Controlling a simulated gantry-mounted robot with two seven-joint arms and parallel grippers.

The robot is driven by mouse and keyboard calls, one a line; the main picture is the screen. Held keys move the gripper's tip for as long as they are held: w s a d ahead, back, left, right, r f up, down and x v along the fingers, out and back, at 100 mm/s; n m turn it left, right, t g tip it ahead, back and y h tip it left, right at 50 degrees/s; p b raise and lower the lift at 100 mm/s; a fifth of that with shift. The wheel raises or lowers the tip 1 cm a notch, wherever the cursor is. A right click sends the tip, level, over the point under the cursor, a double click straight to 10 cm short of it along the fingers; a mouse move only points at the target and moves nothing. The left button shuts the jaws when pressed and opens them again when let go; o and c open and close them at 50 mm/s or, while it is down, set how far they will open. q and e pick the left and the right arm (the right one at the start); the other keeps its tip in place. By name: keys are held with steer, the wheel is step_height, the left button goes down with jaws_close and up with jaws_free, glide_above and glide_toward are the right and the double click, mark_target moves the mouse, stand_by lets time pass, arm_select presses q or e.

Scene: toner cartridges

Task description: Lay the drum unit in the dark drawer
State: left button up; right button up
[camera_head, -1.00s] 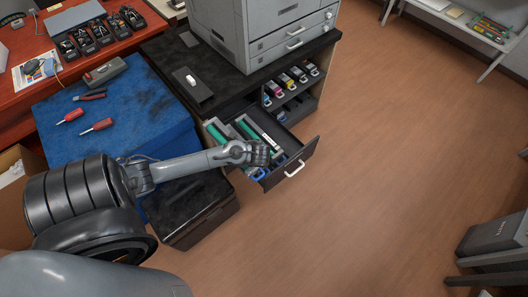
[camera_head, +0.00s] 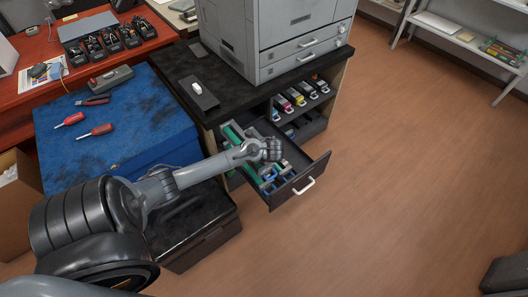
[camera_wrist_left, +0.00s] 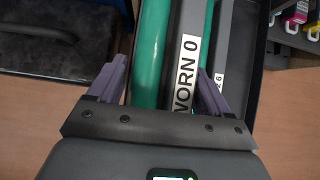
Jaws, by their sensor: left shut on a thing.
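The dark drawer (camera_head: 302,180) is pulled out of the cabinet below the printer. My left gripper (camera_wrist_left: 163,92) is shut on a drum unit with a green roller (camera_wrist_left: 150,50) and a grey body labelled "WORN 0" (camera_wrist_left: 186,62). In the head view the left gripper (camera_head: 272,149) is over the drawer and hides part of its contents. A second drum unit (camera_wrist_left: 222,55), grey with a green strip and a white label, lies just right of the held one. I cannot tell whether the held unit touches the drawer floor. My right gripper is not in view.
Colored toner cartridges (camera_head: 300,95) stand on the open shelf beside the drawer. The printer (camera_head: 285,40) is on the black cabinet top above. A blue-covered table (camera_head: 120,125) with red-handled tools and a black case (camera_head: 195,225) are left.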

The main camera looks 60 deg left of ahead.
arm_select(q)
steer(key=w+a+b, duration=0.1)
steer(key=w, duration=0.1)
steer(key=w+a, duration=0.1)
steer(key=w, duration=0.1)
steer(key=w+a+b, duration=0.1)
steer(key=w, duration=0.1)
steer(key=shift+w+a+b, duration=0.1)
steer(key=shift+a+b, duration=0.05)
steer(key=shift+b, duration=0.2)
step_height(320, 180, down, 2)
steer(key=shift+f+b, duration=0.25)
steer(key=shift+b, duration=0.65)
steer(key=shift+f+b, duration=0.35)
steer(key=shift+f, duration=0.15)
steer(key=shift+f, duration=0.1)
steer(key=shift+f, duration=0.45)
